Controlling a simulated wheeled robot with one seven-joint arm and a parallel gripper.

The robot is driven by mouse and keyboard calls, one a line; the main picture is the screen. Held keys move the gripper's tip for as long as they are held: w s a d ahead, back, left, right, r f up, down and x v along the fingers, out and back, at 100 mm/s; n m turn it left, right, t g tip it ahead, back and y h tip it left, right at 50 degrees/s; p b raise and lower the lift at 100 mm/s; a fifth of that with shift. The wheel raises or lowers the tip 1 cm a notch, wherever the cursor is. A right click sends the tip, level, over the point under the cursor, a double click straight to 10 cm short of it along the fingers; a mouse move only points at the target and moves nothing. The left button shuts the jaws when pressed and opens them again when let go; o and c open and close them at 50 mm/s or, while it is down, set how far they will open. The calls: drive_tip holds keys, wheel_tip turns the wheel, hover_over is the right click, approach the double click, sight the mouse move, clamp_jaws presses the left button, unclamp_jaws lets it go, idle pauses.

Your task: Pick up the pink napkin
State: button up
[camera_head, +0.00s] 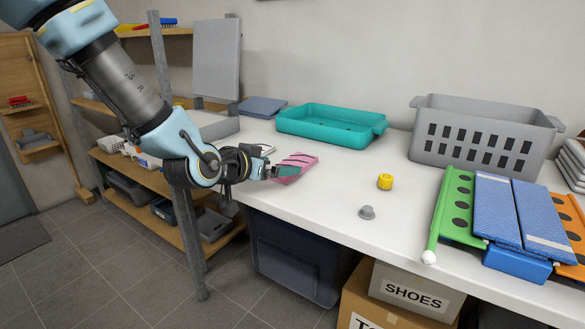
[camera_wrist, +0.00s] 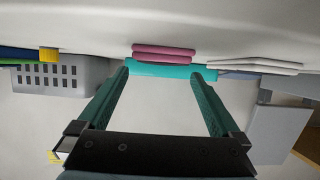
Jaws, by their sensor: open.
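The pink napkin (camera_head: 300,161) lies folded on the white table near its front left edge, with darker stripes across it. In the wrist view the napkin (camera_wrist: 164,52) shows edge-on as stacked pink layers, ahead of my fingers and roughly centred between them. My gripper (camera_head: 285,171) is low over the table at the napkin's near left side and covers part of it. In the wrist view my gripper (camera_wrist: 163,76) has its two teal fingers wide apart with nothing between them. I cannot tell whether a fingertip touches the napkin.
A teal tray (camera_head: 330,129) stands behind the napkin, and a grey basket (camera_head: 480,135) stands at the back right. A yellow object (camera_head: 385,181) and a small grey knob (camera_head: 367,212) are to the right. White folded cloth (camera_wrist: 255,65) lies beside the napkin.

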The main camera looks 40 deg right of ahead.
drive_tip(key=x, duration=0.5)
drive_tip(key=shift+f+p, duration=0.1)
drive_tip(key=shift+p, duration=0.25)
drive_tip(key=c, duration=1.1)
